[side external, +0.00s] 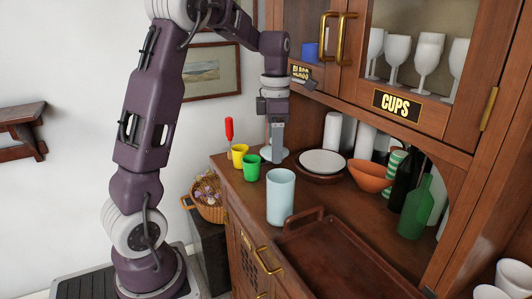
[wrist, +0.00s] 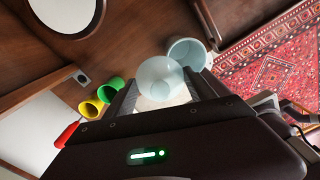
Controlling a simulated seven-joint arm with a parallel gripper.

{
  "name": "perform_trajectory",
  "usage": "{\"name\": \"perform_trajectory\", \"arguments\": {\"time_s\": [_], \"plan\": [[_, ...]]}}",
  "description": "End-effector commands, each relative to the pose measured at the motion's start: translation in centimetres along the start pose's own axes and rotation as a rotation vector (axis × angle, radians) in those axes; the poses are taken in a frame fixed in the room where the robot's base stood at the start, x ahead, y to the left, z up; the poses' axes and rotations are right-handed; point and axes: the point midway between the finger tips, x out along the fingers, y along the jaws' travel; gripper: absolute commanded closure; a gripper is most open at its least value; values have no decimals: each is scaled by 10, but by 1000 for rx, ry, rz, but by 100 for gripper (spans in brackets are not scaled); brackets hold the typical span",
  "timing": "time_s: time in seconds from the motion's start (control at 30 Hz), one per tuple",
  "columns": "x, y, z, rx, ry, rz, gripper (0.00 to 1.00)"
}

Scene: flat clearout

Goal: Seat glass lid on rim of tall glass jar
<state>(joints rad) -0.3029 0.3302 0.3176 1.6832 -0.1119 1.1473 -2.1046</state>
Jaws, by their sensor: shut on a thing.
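The glass lid is a pale, see-through disc that shows in the side view (side external: 267,155) under my gripper (side external: 277,156), and in the wrist view (wrist: 158,76) between the fingers. My gripper is shut on it and points down; the gripped part is mostly hidden. The tall glass jar (side external: 281,198) is a pale blue open cylinder standing upright near the counter's front edge. In the side view the lid is behind and slightly left of the jar, off its rim. In the wrist view the jar (wrist: 187,52) is just beyond the lid, its mouth uncovered.
A yellow cup (side external: 239,155), a green cup (side external: 251,170) and a red-handled tool (side external: 229,128) are left of the lid. Stacked plates (side external: 322,162) and an orange bowl (side external: 371,176) stand right. A brown tray (side external: 340,262) lies right of the jar. The cabinet (side external: 345,100) overhangs behind.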

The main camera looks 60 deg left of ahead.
Motion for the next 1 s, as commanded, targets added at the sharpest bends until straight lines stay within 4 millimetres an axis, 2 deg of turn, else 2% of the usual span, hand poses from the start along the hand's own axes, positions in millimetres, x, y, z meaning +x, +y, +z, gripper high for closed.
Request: {"name": "perform_trajectory", "arguments": {"time_s": [0.1,0.2,0.57,1.0], "plan": [[-19,-30,8,6,-4,2,76],[-28,-45,10,5,-2,2,76],[-31,-50,10,-3,0,0,76],[11,-50,10,-2,1,-1,76]]}}
